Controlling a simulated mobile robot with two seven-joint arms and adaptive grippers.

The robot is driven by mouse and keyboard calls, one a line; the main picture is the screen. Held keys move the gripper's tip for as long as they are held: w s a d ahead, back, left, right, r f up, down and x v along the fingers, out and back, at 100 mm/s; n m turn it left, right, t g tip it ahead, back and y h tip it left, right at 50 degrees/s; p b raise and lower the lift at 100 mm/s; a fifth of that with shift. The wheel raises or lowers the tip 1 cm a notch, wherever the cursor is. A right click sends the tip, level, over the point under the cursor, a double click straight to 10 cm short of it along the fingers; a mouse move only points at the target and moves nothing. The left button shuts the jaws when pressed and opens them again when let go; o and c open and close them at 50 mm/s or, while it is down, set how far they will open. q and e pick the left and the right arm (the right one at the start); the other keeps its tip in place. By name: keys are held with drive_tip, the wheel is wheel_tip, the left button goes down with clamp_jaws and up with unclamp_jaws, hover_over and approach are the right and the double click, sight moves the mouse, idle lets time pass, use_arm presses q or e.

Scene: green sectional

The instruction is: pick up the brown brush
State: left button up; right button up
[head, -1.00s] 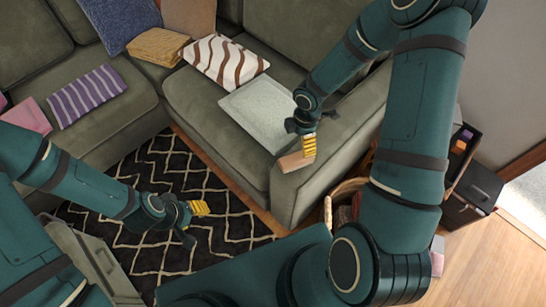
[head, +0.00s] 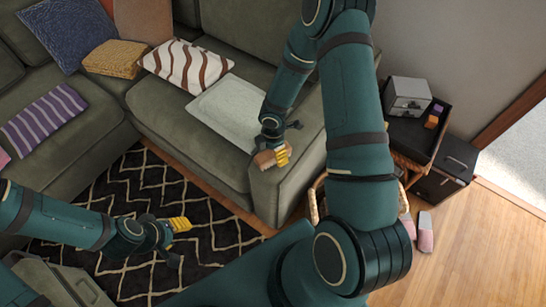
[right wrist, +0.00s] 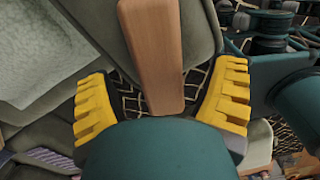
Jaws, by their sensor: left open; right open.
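The brown brush (head: 264,159) lies on the arm of the green sofa, its wooden surface facing up. In the right wrist view the brush (right wrist: 155,50) runs lengthwise between the two yellow fingers, with a gap on each side. My right gripper (head: 283,156) is open right at the brush and hides part of it in the head view; its fingers also show in the right wrist view (right wrist: 160,103). I cannot tell whether they touch the brush. My left gripper (head: 181,224) is open and empty above the patterned rug.
Cushions, such as a striped one (head: 187,64), sit further left. A black stand (head: 410,135) with a grey box (head: 407,95) stands at right. The wooden floor at right is mostly clear.

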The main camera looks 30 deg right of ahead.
wheel_tip(320, 180, down, 2)
drive_tip(key=shift+f, duration=0.15)
drive_tip(key=c, duration=1.4)
drive_tip(key=shift+o, duration=0.2)
wheel_tip(320, 180, up, 9)
drive_tip(key=p, duration=0.2)
drive_tip(key=shift+p, duration=0.4)
drive_tip(key=shift+r, duration=0.6)
